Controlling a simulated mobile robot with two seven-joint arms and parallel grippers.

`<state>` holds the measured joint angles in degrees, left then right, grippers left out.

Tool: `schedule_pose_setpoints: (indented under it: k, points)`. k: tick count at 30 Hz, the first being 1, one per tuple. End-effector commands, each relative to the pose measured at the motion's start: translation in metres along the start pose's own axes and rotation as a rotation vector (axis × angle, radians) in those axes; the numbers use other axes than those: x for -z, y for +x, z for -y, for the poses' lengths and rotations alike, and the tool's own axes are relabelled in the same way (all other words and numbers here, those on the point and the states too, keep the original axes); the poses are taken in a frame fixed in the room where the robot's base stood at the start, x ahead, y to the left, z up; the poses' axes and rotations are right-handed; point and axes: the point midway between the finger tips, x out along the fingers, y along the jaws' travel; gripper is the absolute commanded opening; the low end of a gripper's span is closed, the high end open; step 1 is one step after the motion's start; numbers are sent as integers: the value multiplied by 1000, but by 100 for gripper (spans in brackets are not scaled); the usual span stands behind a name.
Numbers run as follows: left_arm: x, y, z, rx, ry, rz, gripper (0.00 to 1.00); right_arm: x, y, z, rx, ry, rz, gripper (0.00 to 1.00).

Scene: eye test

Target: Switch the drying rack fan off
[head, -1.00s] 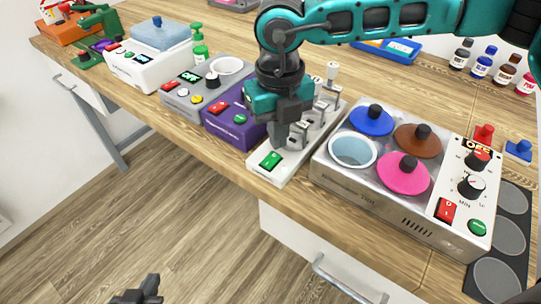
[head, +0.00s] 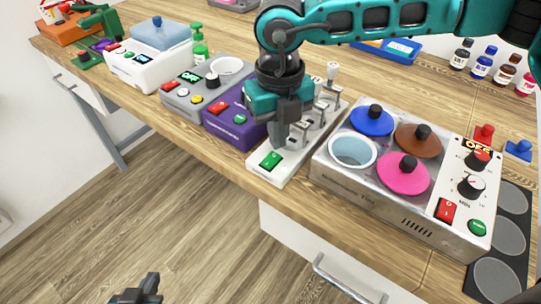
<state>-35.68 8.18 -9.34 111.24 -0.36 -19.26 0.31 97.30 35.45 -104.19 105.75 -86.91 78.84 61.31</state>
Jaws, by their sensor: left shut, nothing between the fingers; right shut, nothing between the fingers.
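A long white unit with a row of upright grey metal holders, which looks like the drying rack (head: 294,163), stands at the front of the bench. A green rocker switch (head: 270,160) is on its front end; its small marking is too small to read. My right gripper (head: 277,145) is shut and empty, pointing down just behind the switch and above the rack. Whether it touches the rack or switch I cannot tell. It hides part of the rack. My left gripper (head: 142,292) is shut and empty, low over the floor at the bottom edge, away from the bench.
A steel bath (head: 350,190) with coloured lids and a knob panel stands close right of the rack. A purple unit (head: 232,125) stands close left, then a grey unit (head: 187,102) with an OFF display. Bottles (head: 483,66) stand at the back right. The floor in front is clear.

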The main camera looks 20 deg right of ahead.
Motion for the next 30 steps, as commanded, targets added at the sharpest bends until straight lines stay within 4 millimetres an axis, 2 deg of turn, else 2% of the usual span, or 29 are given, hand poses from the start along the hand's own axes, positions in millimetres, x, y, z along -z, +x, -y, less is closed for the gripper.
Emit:
schedule_pose_setpoints:
  k: [30]
  points:
    - [-11, 6, 0, 0, 0, 4, 0, 0, 12, 0, 0, 0, -1, 0]
